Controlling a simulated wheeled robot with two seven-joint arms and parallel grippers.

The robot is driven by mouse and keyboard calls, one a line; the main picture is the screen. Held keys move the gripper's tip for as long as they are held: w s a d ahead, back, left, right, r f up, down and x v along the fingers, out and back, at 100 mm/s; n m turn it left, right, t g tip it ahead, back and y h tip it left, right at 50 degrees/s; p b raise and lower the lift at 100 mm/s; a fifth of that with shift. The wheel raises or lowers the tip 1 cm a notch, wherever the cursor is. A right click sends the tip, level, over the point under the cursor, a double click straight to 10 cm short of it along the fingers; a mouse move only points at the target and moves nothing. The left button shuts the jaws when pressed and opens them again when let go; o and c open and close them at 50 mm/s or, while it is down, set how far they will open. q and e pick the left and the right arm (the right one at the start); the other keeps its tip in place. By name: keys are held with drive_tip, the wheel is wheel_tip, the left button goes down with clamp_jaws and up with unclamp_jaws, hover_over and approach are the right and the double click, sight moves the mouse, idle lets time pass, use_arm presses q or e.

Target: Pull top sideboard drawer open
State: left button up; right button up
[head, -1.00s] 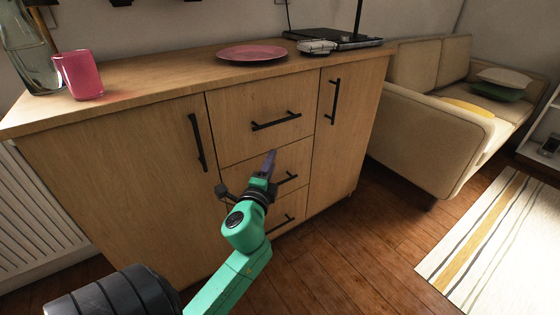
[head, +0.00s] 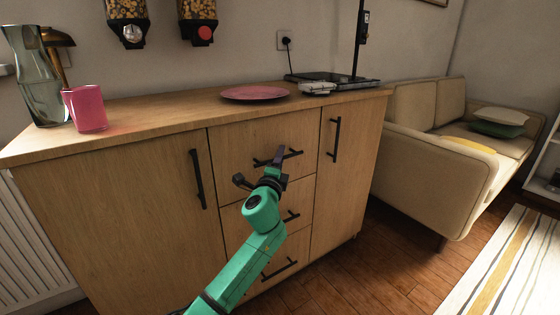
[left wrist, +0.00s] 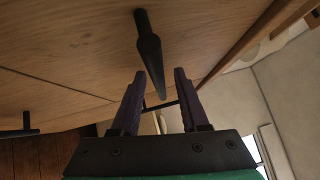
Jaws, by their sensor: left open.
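The sideboard (head: 130,200) is light wood with a column of drawers between two doors. The top drawer (head: 235,145) looks closed, its front level with its neighbours. Its black bar handle (head: 293,154) is partly hidden behind my left gripper (head: 279,154), which is at the handle's middle in the head view. In the left wrist view, a black handle bar (left wrist: 149,50) points in between the two purple fingers of my left gripper (left wrist: 157,78). The fingers are apart, one on each side of the bar's near end, not visibly touching it. My right gripper is not in view.
A pink plate (head: 255,93), a pink cup (head: 86,108) and a glass vase (head: 38,80) stand on the sideboard top. Lower drawer handles (head: 279,268) and door handles (head: 336,138) stick out nearby. A beige sofa (head: 425,185) is at right.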

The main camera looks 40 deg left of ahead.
use_arm(q)
clamp_jaws()
drive_tip(key=shift+f, duration=0.1)
idle(1.2)
